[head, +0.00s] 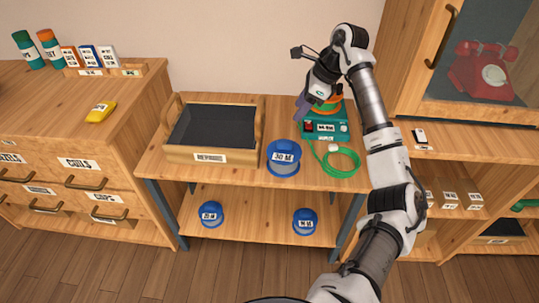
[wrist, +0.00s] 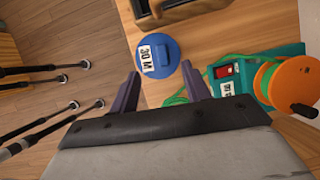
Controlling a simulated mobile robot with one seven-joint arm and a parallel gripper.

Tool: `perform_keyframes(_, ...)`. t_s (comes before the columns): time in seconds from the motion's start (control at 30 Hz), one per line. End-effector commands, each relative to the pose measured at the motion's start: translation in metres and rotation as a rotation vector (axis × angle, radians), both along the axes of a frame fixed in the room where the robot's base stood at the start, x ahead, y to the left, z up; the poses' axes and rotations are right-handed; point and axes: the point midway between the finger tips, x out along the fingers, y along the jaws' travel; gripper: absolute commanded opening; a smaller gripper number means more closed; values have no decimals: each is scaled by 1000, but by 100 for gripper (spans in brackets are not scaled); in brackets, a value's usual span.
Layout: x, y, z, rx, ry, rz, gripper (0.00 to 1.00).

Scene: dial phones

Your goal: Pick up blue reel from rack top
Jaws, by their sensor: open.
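A blue reel (head: 284,170) with a white "30 M" label stands on the rack top (head: 236,175), near its front edge, between the black-lined tray and the green machine. The blue reel also shows in the wrist view (wrist: 174,48), ahead of the fingertips and roughly between them. My gripper (head: 301,107) is open and empty, with purple fingers, above the rack and behind the reel in the head view. In the wrist view the two fingers of my gripper (wrist: 163,82) are spread apart and the reel looks apart from them.
The green machine (head: 318,128) with an orange spool (wrist: 290,82) and a looped green cable (head: 342,174) sit right of the reel. A wooden tray (head: 210,157) is left of it. Two more blue reels (head: 209,214) (head: 305,221) stand on the lower shelf. A glass cabinet stands right.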

Motion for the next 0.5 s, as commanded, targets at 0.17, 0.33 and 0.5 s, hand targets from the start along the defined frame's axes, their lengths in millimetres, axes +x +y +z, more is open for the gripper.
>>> perform_keyframes(0.17, -1, -27, -7, -53, 20, -28, 47)
perform_keyframes(0.33, -1, -16, -31, -53, 25, -26, 47)
perform_keyframes(0.5, 1, -3, -62, -52, 23, -26, 47)
